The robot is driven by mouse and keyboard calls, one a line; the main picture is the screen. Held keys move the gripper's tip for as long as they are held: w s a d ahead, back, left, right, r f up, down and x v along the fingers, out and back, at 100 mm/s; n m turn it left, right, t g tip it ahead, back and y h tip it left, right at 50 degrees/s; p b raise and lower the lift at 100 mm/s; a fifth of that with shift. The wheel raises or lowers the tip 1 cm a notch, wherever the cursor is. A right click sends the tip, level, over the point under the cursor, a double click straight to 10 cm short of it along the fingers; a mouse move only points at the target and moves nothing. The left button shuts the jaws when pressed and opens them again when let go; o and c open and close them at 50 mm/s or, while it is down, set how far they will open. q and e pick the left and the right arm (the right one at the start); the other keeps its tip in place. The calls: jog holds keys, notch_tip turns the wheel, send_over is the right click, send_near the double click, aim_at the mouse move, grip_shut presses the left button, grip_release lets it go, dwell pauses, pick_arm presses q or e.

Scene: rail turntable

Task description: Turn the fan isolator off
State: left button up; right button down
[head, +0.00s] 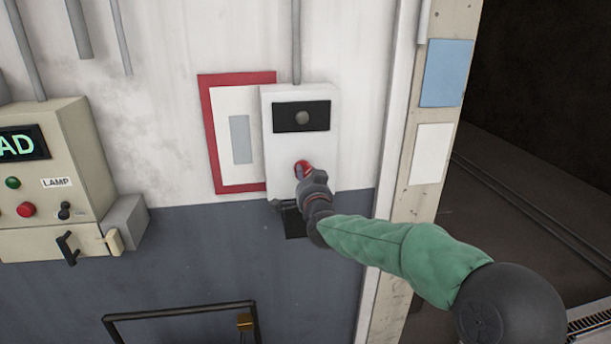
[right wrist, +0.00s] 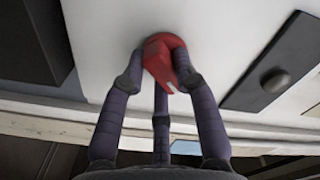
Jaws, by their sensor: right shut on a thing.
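The fan isolator is a white box (head: 272,150) on the wall in the head view, with a black panel bearing a grey round part (head: 302,117) near its top. Its red knob (head: 301,168) sits below that panel and is mostly hidden by my right gripper (head: 306,176). In the right wrist view the red knob (right wrist: 160,62) stands against the white face, with the fingers of my right gripper (right wrist: 160,75) closed around it. The knob's exact angle is hard to tell. My left gripper is not in view.
A beige control box (head: 85,160) with a lamp label, buttons and a black handle (head: 67,248) is at the left. A red-framed notice (head: 205,120) hangs beside the isolator. A black rail (head: 180,311) is below. A doorway with a dark interior opens at the right.

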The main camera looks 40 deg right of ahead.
jog(key=n+p, duration=0.1)
jog(key=n, duration=0.3)
jog(key=shift+r+n, duration=0.1)
jog(key=shift+n, duration=0.2)
jog(key=n+p, duration=0.2)
jog(key=n, duration=0.2)
jog(key=shift+n, duration=0.3)
jog(key=c, duration=0.9)
grip_release()
jog(key=shift+d, duration=0.1)
jog(key=shift+c, duration=0.2)
jog(key=shift+s+r, duration=0.1)
jog(key=v, duration=1.2)
